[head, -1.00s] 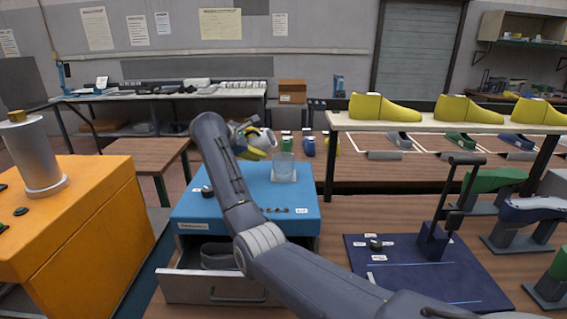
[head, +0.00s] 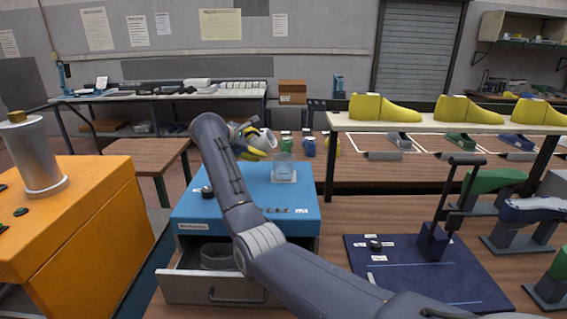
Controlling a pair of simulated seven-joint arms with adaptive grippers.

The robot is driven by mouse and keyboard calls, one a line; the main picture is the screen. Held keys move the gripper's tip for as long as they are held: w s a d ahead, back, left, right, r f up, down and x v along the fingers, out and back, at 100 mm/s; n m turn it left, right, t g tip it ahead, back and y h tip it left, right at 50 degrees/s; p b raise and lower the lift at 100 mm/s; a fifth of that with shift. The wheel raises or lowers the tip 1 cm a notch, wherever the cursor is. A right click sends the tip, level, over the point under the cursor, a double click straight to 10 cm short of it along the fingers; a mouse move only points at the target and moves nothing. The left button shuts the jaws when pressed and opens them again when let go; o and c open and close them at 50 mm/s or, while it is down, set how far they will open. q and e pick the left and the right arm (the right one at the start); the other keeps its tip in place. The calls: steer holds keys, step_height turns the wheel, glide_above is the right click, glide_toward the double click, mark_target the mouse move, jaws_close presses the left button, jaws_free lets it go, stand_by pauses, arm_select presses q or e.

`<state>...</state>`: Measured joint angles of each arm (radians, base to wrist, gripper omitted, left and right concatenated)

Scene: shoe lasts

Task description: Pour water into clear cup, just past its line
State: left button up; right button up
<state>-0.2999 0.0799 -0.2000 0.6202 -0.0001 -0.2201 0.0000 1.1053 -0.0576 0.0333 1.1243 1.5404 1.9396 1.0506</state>
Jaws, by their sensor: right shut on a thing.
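The clear cup (head: 284,170) stands upright on a white square at the far right of the blue box top. Its line and any water level are too small to make out. My right gripper (head: 247,138), partly behind my own arm, is shut on a white vessel (head: 264,141). The vessel is held up in the air, tilted with its mouth toward the right, above and left of the cup and apart from it. I cannot make out a stream of water. My left gripper is not in view.
The blue box (head: 240,205) has an open drawer (head: 215,285) in front and small dark knobs on top. An orange cabinet (head: 75,215) with a metal cylinder stands left. A blue mat (head: 430,275) with a dark stand lies right; yellow lasts (head: 383,108) sit on a shelf.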

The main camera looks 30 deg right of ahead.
stand_by(0.9)
steer(key=shift+f+n+g+h, duration=0.3)
steer(key=shift+f+n+h, duration=0.2)
steer(key=shift+n+h, duration=0.1)
steer(key=shift+r+n+g+h, duration=0.3)
steer(key=shift+n+h, duration=0.2)
steer(key=shift+h, duration=0.1)
steer(key=f, duration=0.2)
steer(key=f+n+h, duration=0.1)
steer(key=shift+w+a+b, duration=0.35)
steer(key=shift+b, duration=0.05)
steer(key=shift+w+a+f+n+g+h+b, duration=0.2)
steer(key=shift+w+a+n+g+h+b, duration=0.1)
steer(key=shift+n+h, duration=0.25)
steer(key=shift+w+a+f+n+g+h+b, duration=0.15)
steer(key=shift+w+a+n+g+h+b, duration=0.1)
steer(key=shift+n+h, duration=0.3)
steer(key=shift+w+a+r+n+h, duration=0.15)
steer(key=shift+a+r+n+h, duration=0.15)
steer(key=shift+n+h, duration=0.4)
steer(key=shift+r+t, duration=0.1)
steer(key=shift+t, duration=0.15)
